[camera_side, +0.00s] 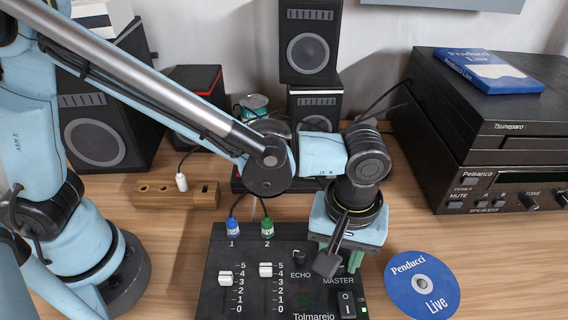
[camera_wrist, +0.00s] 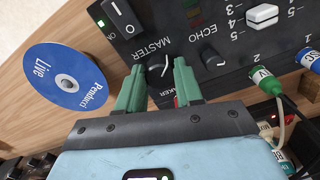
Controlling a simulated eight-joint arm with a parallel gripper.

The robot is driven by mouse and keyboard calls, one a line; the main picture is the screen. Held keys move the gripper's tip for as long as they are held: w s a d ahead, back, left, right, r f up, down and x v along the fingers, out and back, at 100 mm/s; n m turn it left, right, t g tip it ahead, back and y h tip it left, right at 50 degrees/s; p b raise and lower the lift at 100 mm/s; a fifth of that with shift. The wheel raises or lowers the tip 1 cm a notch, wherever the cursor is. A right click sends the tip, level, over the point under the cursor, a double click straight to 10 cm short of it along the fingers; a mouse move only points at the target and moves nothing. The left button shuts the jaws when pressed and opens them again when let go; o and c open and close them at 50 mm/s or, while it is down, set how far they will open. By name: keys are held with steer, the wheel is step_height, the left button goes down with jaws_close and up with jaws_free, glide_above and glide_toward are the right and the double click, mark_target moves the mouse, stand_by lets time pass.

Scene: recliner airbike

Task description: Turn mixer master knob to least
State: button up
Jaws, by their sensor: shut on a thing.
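The mixer (camera_side: 220,290) is a black box on the table, lettered Tolmarejo. Its MASTER knob (camera_wrist: 159,69) is black with a pale mark and sits between my fingertips in the wrist view. In the side view my gripper hides this knob. My gripper (camera_side: 348,262) points down over the mixer's right back part. Its green fingers, also seen in the wrist view (camera_wrist: 158,76), are shut on the MASTER knob. The mark's exact angle is hard to read.
The ECHO knob (camera_wrist: 211,58) is beside the MASTER knob. A power switch (camera_side: 346,304) and two white sliders, one on channel 1 (camera_side: 225,278), are on the mixer. A blue disc (camera_side: 421,285) lies to its right. Blue and green plugs (camera_side: 267,227) stand at its back edge.

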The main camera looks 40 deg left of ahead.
steer(key=shift+n, duration=0.6)
steer(key=o, duration=1)
steer(key=shift+o, duration=0.2)
step_height(320, 180, up, 12)
steer(key=a+f+m+t, duration=0.2)
steer(key=a+m+t, duration=0.1)
steer(key=a, duration=1.1)
steer(key=a+f+m+t, duration=0.1)
steer(key=a+m+t, duration=0.3)
steer(key=a, duration=0.9)
steer(key=shift+w+a+f, duration=0.3)
steer(key=shift+a+f, duration=0.05)
steer(key=shift+a, duration=0.05)
